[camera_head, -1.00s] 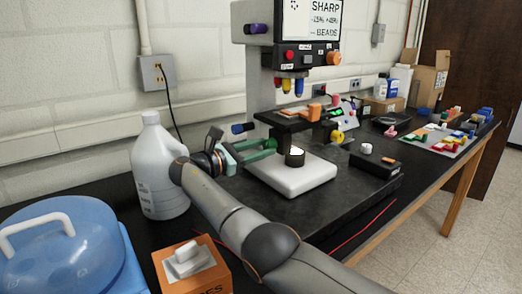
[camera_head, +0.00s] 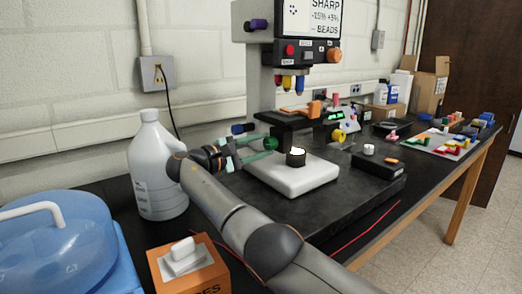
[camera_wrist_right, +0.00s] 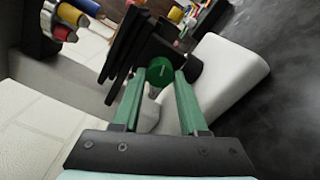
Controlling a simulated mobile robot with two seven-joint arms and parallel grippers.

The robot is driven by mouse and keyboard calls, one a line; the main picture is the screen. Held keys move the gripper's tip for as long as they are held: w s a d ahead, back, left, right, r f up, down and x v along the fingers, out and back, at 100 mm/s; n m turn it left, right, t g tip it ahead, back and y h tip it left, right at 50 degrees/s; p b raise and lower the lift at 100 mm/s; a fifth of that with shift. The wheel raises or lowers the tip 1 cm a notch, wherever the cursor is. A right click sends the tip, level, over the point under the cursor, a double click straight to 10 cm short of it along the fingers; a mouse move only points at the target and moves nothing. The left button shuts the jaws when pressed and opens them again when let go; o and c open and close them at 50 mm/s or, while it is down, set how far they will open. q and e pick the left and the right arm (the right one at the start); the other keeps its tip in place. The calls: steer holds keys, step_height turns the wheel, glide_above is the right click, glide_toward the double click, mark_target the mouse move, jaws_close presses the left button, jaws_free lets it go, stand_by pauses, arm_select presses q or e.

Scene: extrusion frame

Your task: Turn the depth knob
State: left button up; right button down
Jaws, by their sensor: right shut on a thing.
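A round green knob (camera_wrist_right: 160,70) sits between the fingertips of my right gripper (camera_wrist_right: 163,78) in the right wrist view. It also shows in the head view (camera_head: 271,144), at the left side of the microscope-like machine (camera_head: 262,85). My right gripper (camera_head: 262,149) has green fingers and is shut on this knob from the left. The knob has a small pale mark on its face. No label on it can be read. My left gripper is not in view.
A white jug (camera_head: 157,170) stands close left of my right wrist. A white block-like base (camera_head: 293,178) lies below the gripper. A blue-lidded container (camera_head: 60,245) and an orange box (camera_head: 190,278) are at front left. Colored bricks (camera_head: 455,143) lie at far right.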

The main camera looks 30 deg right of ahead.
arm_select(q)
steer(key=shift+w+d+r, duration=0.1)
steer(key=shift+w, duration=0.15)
arm_select(e)
steer(key=shift+m, duration=0.6)
steer(key=shift+c, duration=2.2)
jaws_free()
